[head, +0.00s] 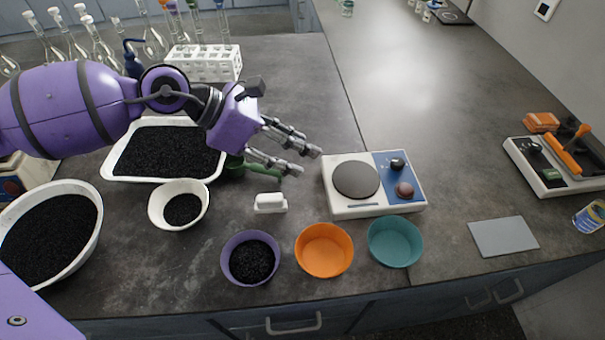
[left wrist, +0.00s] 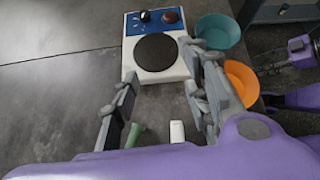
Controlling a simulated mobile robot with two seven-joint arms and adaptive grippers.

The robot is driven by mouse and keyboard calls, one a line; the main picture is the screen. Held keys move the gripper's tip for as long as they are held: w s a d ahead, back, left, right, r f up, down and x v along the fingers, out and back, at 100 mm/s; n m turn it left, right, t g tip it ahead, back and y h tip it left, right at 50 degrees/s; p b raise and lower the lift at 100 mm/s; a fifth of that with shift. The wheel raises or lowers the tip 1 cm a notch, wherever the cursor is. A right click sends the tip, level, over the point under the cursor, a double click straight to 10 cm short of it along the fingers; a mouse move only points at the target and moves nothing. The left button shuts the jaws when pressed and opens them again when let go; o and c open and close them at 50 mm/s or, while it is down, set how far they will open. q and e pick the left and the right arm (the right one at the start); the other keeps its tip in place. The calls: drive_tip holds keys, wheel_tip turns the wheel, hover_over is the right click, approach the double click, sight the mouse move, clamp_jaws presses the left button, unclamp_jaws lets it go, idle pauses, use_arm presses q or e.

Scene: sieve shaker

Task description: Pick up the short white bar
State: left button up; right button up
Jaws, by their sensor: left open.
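The short white bar (head: 270,203) lies on the dark bench top, left of the hotplate-like device and behind the purple bowl. It also shows in the left wrist view (left wrist: 177,132), low in the picture between my fingers. My left gripper (head: 301,160) is open and empty. In the head view it is behind and to the right of the bar, apart from it, with its fingers pointing towards the device. It also shows in the left wrist view (left wrist: 160,95).
The white and blue device (head: 345,207) stands right of the bar. Purple (head: 229,264), orange (head: 324,250) and teal (head: 395,242) bowls line the front edge. A small white bowl (head: 157,207) and a green scoop (head: 236,164) are nearby. A grey plate (head: 503,236) lies right.

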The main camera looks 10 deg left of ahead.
sight(268, 197)
use_arm(q)
drive_tip(key=s+a+f+y, duration=0.1)
drive_tip(key=a+f, duration=0.1)
drive_tip(key=s+a+f+m+g+y, duration=0.1)
drive_tip(key=a+f+y, duration=0.1)
drive_tip(key=a, duration=0.1)
drive_tip(key=s+a+f+y, duration=0.1)
drive_tip(key=a+f+y, duration=0.1)
drive_tip(key=a+f, duration=0.1)
drive_tip(key=shift+s+m+g, duration=0.2)
drive_tip(key=shift+m+g, duration=0.1)
drive_tip(key=shift+f+y, duration=0.3)
drive_tip(key=shift+f, duration=0.05)
drive_tip(key=x, duration=0.4)
drive_tip(key=p+x, duration=0.1)
drive_tip(key=x, duration=0.2)
drive_tip(key=shift+s+d, duration=0.15)
drive_tip(key=shift+s, duration=0.15)
drive_tip(key=shift+c, duration=0.3)
clamp_jaws()
